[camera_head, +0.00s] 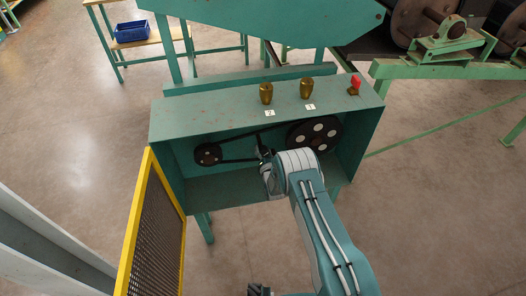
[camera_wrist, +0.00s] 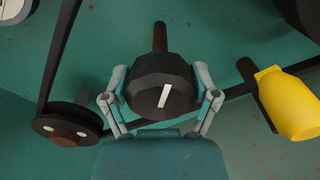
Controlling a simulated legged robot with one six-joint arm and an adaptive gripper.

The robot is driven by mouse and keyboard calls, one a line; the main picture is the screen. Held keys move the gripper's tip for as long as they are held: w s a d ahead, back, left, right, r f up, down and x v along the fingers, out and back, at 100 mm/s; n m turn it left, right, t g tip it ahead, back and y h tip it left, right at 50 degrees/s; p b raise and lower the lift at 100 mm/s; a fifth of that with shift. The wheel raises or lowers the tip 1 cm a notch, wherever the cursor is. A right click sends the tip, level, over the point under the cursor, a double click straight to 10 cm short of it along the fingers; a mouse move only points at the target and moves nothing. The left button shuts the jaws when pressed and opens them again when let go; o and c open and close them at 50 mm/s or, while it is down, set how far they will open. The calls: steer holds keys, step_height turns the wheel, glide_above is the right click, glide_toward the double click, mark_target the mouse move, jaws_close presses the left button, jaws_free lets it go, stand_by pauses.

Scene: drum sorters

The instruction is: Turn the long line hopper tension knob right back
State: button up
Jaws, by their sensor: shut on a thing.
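A dark faceted knob with a white pointer mark (camera_wrist: 160,84) sits between the fingers of my gripper (camera_wrist: 161,97) in the wrist view. The fingers touch it on both sides, shut on it. Its white mark tilts slightly to the right at the top. A brown shaft (camera_wrist: 160,37) shows beyond the knob. In the head view my gripper (camera_head: 265,157) reaches into the open green cabinet (camera_head: 223,117), between the two pulleys. The knob is mostly hidden there by my arm. I cannot tell from a label whether this is the long line hopper tension knob.
A small pulley (camera_head: 208,154) and a large pulley (camera_head: 315,134) carry a belt close to my gripper. A yellow handle (camera_wrist: 287,102) is at right in the wrist view. A yellow-framed mesh guard (camera_head: 152,230) stands open at left. Two brass knobs and a red switch (camera_head: 355,85) top the cabinet.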

steer(key=n, duration=0.3)
steer(key=f+n, duration=0.1)
steer(key=shift+s+n, duration=0.3)
steer(key=shift+n, duration=0.4)
steer(key=o, duration=1)
steer(key=shift+a, duration=0.1)
steer(key=shift+w+r, duration=0.15)
steer(key=shift+r, duration=0.1)
steer(key=shift+r, duration=0.1)
steer(key=v, duration=1.2)
